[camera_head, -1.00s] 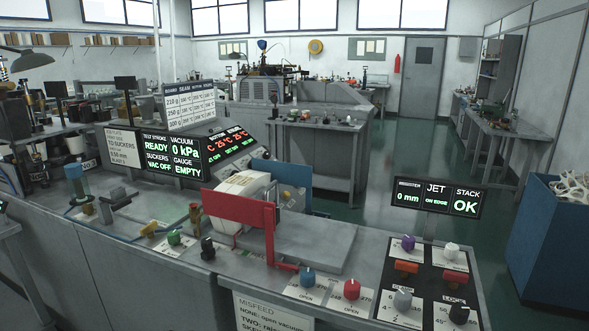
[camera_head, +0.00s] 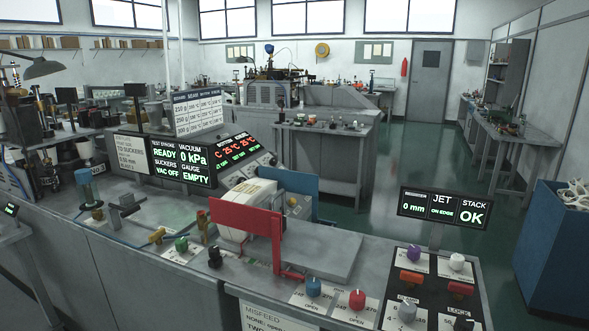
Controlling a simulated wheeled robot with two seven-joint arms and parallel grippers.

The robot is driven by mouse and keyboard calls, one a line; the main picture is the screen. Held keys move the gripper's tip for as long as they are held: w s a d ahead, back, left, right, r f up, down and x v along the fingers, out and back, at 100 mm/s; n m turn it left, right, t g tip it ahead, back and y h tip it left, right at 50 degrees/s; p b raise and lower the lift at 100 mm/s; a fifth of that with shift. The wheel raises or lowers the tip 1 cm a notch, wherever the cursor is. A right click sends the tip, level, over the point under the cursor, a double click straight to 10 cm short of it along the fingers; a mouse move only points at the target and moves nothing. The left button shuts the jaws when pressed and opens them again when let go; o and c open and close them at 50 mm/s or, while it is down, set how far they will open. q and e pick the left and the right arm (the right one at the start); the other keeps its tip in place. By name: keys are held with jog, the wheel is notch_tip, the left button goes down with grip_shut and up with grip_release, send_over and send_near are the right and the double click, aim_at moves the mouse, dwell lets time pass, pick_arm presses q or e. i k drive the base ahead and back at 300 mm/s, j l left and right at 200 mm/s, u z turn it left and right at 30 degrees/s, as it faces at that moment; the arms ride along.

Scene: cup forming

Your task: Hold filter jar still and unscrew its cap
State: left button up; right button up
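Neither of my grippers shows in the view, and nothing is touching the cylinder.
A dark block (camera_head: 124,201), a brass-coloured fitting (camera_head: 157,235) and a green knob (camera_head: 181,244) sit right of the cylinder. The display panel (camera_head: 180,163) stands behind them. A red upright plate (camera_head: 246,229) rises mid-bench. A blue bin (camera_head: 552,250) stands at right.

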aim_at(88, 195)
jog(key=u, duration=1.25)
jog(key=i+j, duration=0.15)
jog(key=z, duration=0.05)
